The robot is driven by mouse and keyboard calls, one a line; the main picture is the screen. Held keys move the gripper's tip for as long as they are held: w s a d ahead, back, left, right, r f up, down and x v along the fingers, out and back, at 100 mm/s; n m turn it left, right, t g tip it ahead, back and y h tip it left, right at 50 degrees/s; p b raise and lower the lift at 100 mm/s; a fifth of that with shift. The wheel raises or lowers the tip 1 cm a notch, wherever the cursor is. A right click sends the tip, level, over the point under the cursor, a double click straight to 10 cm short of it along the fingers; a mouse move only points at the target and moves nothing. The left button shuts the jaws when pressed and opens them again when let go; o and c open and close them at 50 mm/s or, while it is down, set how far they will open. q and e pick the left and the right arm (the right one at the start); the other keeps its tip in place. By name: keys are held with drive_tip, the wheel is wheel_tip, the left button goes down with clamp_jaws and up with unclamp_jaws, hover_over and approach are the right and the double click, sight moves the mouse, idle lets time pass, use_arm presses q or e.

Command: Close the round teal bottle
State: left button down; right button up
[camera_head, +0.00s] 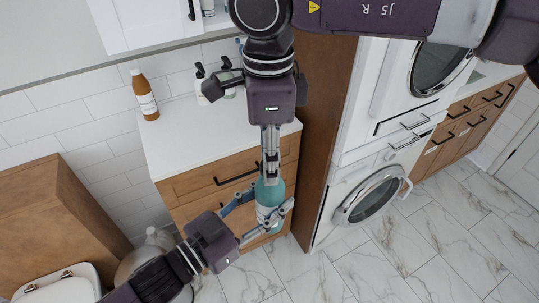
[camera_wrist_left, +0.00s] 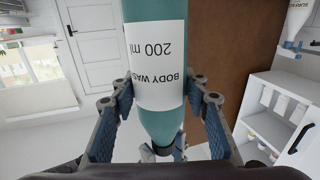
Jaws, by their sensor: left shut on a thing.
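The round teal bottle (camera_head: 270,190) has a white label and hangs in front of the wooden drawers. It also shows in the left wrist view (camera_wrist_left: 163,120), where its label reads upside down. My left gripper (camera_head: 265,211) is shut on the bottle's body, a finger on each side. My right gripper (camera_head: 270,177) comes down from above, with its fingers close together at the bottle's top. In the left wrist view, a dark cap or neck piece (camera_wrist_left: 163,151) shows at the bottle's top between the right fingertips. I cannot tell whether they grip it.
A white countertop (camera_head: 190,130) lies behind, with a brown bottle (camera_head: 145,97) at left and pump bottles (camera_head: 207,82) near the back. Stacked white machines (camera_head: 360,150) stand at right. A toilet (camera_head: 60,287) is at lower left. Marble floor (camera_head: 430,240) is clear at lower right.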

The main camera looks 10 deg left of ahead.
clamp_jaws()
drive_tip(key=shift+m, duration=0.7)
drive_tip(key=shift+o, duration=2.1)
unclamp_jaws()
drive_tip(key=shift+r, duration=0.1)
wheel_tip(320, 180, up, 12)
